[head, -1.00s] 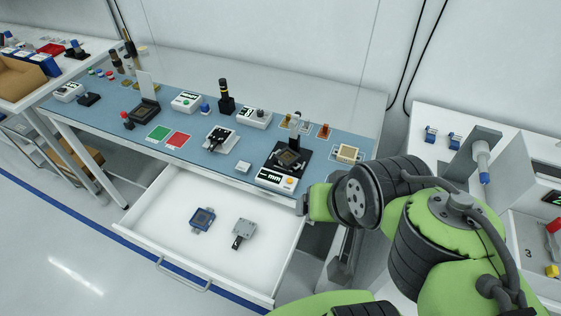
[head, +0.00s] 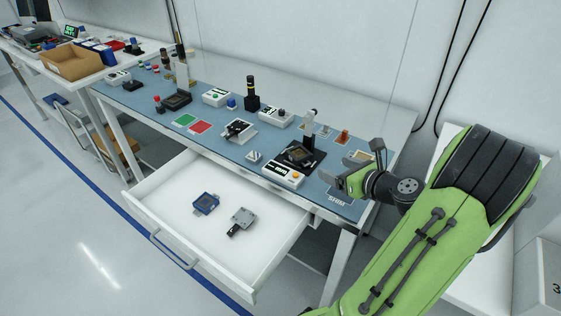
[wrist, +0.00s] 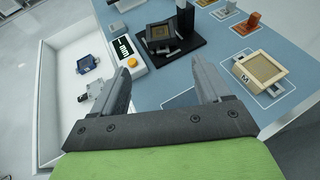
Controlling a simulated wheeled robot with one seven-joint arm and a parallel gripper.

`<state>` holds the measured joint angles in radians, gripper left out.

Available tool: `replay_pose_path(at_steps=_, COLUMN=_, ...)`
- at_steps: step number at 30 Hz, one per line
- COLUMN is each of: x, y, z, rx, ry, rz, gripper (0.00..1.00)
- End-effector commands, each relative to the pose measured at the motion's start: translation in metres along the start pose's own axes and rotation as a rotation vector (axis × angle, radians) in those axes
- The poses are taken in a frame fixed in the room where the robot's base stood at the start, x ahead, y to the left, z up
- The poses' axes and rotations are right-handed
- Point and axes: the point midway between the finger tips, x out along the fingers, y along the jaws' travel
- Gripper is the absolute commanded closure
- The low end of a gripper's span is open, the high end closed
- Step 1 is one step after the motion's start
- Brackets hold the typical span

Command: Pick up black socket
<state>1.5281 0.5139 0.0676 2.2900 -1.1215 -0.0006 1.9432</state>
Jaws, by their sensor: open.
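The frames do not settle which one the task names. My gripper (head: 336,178) is open and empty above the bench's right front part, to the right of the near socket; its fingers show apart in the wrist view (wrist: 161,66).
An open white drawer (head: 165,205) juts out in front, holding a blue socket (head: 205,204) and a grey one (head: 242,219). The display box (head: 284,174) and a beige socket (wrist: 258,70) flank the near black socket. Green and red squares lie left.

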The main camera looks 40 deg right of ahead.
Motion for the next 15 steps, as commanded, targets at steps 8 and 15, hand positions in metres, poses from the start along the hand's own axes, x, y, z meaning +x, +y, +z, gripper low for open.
replay_pose_path(at_steps=8, x=0.069, y=0.003, z=-0.002, rx=-0.008, ry=0.001, rz=0.01, gripper=0.23)
replay_pose_path(at_steps=15, x=0.104, y=0.003, z=-0.001, rx=-0.007, ry=0.002, rz=0.007, gripper=0.23)
